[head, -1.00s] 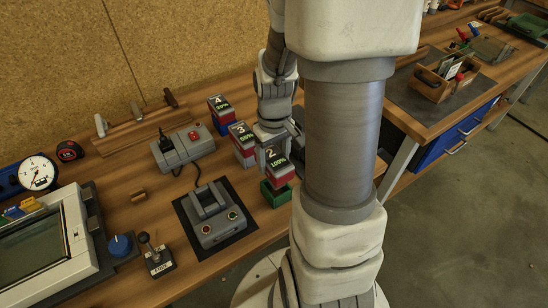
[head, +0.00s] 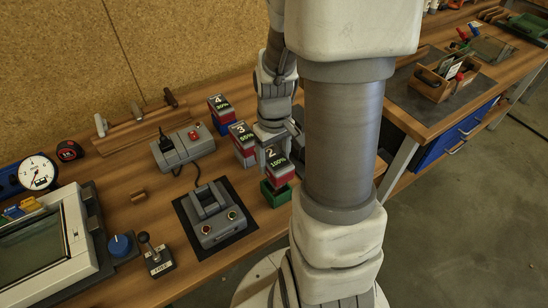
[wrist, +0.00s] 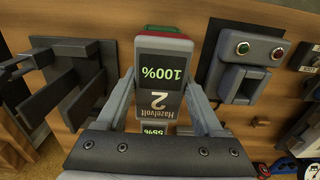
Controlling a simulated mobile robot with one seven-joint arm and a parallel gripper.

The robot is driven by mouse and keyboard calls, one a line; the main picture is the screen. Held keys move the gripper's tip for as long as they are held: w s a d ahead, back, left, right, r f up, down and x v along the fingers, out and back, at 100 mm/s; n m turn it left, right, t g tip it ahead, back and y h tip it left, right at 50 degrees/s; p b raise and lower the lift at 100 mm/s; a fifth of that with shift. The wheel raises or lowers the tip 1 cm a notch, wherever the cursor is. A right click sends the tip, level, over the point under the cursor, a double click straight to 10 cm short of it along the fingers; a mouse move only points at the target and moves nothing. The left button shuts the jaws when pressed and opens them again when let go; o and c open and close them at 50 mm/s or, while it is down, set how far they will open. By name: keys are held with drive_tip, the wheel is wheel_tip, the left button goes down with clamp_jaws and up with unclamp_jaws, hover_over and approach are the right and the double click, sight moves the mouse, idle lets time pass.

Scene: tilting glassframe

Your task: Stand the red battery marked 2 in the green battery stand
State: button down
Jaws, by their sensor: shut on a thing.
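The red battery marked 2 (head: 280,171), with a grey top and a green 100% display, is upright directly over the green battery stand (head: 273,198). In the wrist view, the battery (wrist: 160,90) sits between both fingers of my gripper (wrist: 162,84), which is shut on it.
The battery marked 3 (head: 241,139) and the battery marked 4 (head: 220,110) stand close behind, to the left. A grey device with two buttons (head: 213,220) lies left of the stand on a dark mat. A grey box with a red button (head: 184,148) is farther back.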

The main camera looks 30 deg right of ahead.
drive_tip(key=shift+f+b, duration=2.4)
drive_tip(key=shift+f, duration=0.5)
unclamp_jaws()
drive_tip(key=shift+r, duration=0.1)
wheel_tip(320, 180, up, 18)
drive_tip(key=p, duration=0.2)
drive_tip(key=shift+f+p, duration=0.25)
drive_tip(key=shift+p, duration=0.05)
drive_tip(key=s+a+r+t, duration=0.2)
drive_tip(key=s+a+r, duration=0.1)
drive_tip(key=a, duration=0.3)
drive_tip(key=s+a+r+t, duration=0.3)
drive_tip(key=s+a, duration=0.2)
drive_tip(key=a, duration=0.1)
drive_tip(key=shift+r+t, duration=0.3)
drive_tip(key=shift+r, duration=0.1)
